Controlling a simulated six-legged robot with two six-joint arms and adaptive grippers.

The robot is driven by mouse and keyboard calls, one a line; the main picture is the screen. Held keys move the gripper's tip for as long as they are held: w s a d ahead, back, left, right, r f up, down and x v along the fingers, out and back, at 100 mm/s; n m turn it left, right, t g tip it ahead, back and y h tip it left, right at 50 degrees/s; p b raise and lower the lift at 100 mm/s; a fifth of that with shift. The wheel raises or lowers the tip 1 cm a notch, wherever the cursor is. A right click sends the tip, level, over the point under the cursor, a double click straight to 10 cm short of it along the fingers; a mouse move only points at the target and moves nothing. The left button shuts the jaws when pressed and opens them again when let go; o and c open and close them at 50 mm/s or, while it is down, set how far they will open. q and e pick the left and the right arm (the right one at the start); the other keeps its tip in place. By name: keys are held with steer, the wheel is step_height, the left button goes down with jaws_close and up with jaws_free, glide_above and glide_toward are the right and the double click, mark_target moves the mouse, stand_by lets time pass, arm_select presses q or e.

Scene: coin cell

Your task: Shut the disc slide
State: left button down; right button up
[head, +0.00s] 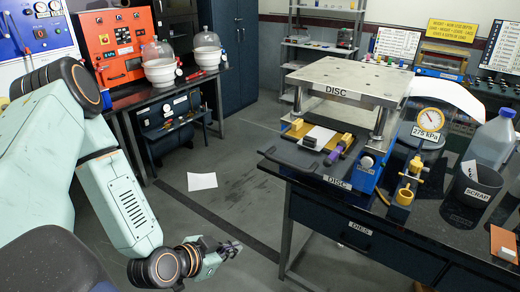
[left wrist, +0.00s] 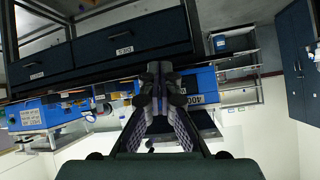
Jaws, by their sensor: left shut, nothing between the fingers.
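The disc press, with a pale top plate labelled DISC (head: 340,92), stands on the dark bench at the right of the head view. Its slide, a dark flat tray (head: 290,153), sticks out at the front left between the posts, so it stands drawn out. A white sheet (head: 320,137) and yellow blocks lie on the tray area. A purple part (head: 343,148) sits at its right side. My left gripper (head: 236,247) is shut and empty, low over the floor, left of the bench and apart from the slide. Its closed fingers also show in the left wrist view (left wrist: 161,72). My right gripper is out of view.
The dark bench (head: 446,242) with a DIES drawer has its left edge near my left gripper. A gauge (head: 429,120), a yellow fitting (head: 407,184) and a scrap cup (head: 470,190) crowd the press's right. The floor (head: 235,205) around a white paper is clear.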

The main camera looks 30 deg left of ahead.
arm_select(q)
steer(key=w+a+r+m+t+p, duration=0.1)
steer(key=w+a+r+m+t, duration=0.1)
steer(key=r+m+t, duration=0.35)
steer(key=w+a+r+m+t, duration=0.2)
steer(key=r+m, duration=0.7)
steer(key=w+d+b, duration=0.1)
steer(key=w+b, duration=0.2)
steer(key=w, duration=1.1)
steer(key=shift+f+b, duration=0.2)
steer(key=shift+b, duration=0.15)
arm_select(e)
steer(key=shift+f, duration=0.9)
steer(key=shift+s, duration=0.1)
arm_select(q)
steer(key=shift+m, duration=0.25)
